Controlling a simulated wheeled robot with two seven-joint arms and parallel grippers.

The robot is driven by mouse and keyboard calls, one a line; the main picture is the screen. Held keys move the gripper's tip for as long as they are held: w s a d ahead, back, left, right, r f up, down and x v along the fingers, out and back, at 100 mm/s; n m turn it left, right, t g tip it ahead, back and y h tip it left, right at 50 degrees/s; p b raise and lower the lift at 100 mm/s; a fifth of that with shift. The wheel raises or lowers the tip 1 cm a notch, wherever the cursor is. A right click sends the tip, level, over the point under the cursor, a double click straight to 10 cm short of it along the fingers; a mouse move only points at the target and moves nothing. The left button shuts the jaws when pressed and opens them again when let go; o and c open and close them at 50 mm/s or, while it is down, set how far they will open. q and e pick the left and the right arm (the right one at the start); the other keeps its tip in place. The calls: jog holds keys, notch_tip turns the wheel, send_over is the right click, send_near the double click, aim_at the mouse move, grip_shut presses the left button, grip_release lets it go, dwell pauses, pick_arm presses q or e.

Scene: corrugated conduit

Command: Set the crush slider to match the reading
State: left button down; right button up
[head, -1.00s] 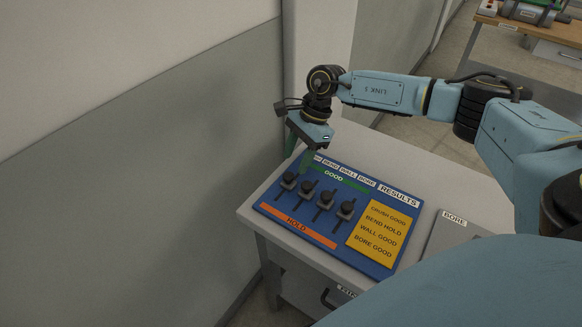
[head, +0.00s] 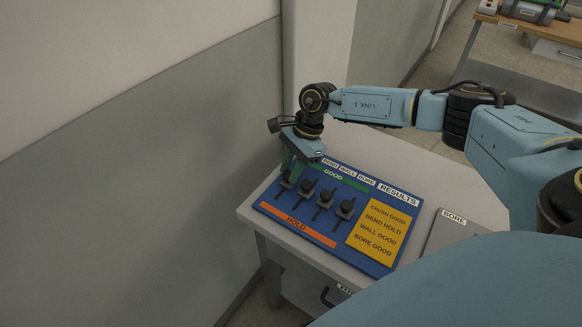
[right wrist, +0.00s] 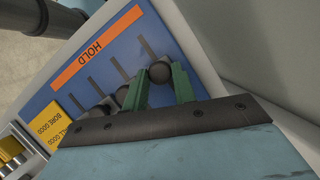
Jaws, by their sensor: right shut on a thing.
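The blue results board (head: 276,206) lies on the table with a green GOOD strip (head: 343,178) at its far side and an orange HOLD strip (head: 297,226) at its near side. Several dark slider knobs stand between the strips. My right gripper (head: 290,170) is down at the leftmost one, the crush slider knob (right wrist: 159,71), with its green fingers shut on it. In the right wrist view, the knob's slot runs on from it towards HOLD. The yellow card (head: 376,232) reads CRUSH GOOD, BEND HOLD, WALL GOOD, BORE GOOD. My left gripper is out of view.
The bend knob (head: 306,186) stands close beside my gripper, with the wall knob (head: 326,196) and bore knob (head: 346,206) further right. The wall is close on the left. A grey panel labelled BORE (head: 452,232) is at right. The tabletop (head: 400,165) behind the board is clear.

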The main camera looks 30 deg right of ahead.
jog(key=shift+w+d+f+b, duration=0.1)
jog(key=shift+w+d+b, duration=0.3)
jog(key=shift+d+b, duration=0.4)
jog(key=shift+w+d+f+b, duration=0.1)
jog(key=shift+w+d+b, duration=0.25)
jog(key=shift+d+b, duration=0.4)
grip_shut()
jog(key=shift+w+d+r, duration=0.1)
jog(key=shift+d+r, duration=0.05)
jog(key=shift+d, duration=0.2)
jog(key=shift+d+r, duration=0.15)
jog(key=shift+r, duration=0.05)
jog(key=o, duration=1)
grip_release()
jog(key=shift+d+f, duration=0.1)
jog(key=shift+o, duration=0.2)
jog(key=v, duration=1.3)
jog(key=shift+r, duration=0.2)
jog(key=shift+f, duration=0.1)
